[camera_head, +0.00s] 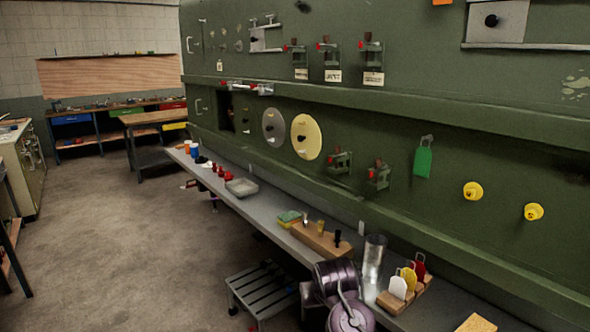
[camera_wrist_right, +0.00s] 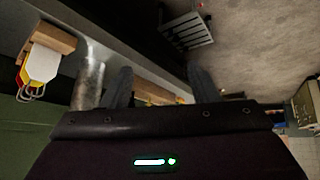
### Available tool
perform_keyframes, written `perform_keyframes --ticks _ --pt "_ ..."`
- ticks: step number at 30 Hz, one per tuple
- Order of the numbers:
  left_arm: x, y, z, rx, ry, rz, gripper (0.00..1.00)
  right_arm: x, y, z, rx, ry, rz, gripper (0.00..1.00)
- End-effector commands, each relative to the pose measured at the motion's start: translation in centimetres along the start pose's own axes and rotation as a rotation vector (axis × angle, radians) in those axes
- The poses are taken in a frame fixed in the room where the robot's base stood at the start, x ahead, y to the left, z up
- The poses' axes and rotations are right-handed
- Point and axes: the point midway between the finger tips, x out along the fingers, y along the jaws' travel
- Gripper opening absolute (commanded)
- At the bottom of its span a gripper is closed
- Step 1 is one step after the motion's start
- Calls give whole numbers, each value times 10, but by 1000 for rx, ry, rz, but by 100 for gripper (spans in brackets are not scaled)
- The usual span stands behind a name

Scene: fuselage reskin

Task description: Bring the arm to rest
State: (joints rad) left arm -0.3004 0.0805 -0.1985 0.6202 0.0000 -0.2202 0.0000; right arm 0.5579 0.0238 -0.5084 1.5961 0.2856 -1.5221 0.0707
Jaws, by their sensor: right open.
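My right arm (camera_head: 337,282) shows at the bottom middle of the head view, in front of the bench edge. Its dark rounded links hide its fingers there. In the right wrist view my right gripper (camera_wrist_right: 161,78) has its two dark fingers apart, with nothing held between them. The grey bench and small things on it show beyond the fingers. My left gripper is in neither view.
The long grey bench (camera_head: 262,209) runs along the green fuselage wall (camera_head: 400,130). A clear cylinder (camera_head: 374,262) and a wooden rack with coloured tags (camera_head: 404,292) stand close to my right arm. A step stool (camera_head: 262,290) stands left of it. Open floor (camera_head: 120,230) lies left.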

Motion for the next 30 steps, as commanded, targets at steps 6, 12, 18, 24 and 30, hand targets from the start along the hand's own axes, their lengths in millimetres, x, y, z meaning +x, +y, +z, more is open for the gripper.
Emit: perform_keyframes --ticks 6,12,18,24,30 --pt "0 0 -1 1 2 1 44 3 15 129 21 -118 -87 55" --pt "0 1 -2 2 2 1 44 -23 39 223 28 -198 -105 55" --pt "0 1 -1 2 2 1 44 -50 55 273 19 -244 -97 55" --pt "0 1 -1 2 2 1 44 -73 67 305 7 -278 -85 55" --pt "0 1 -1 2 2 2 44 -94 76 329 -10 -307 -71 55"
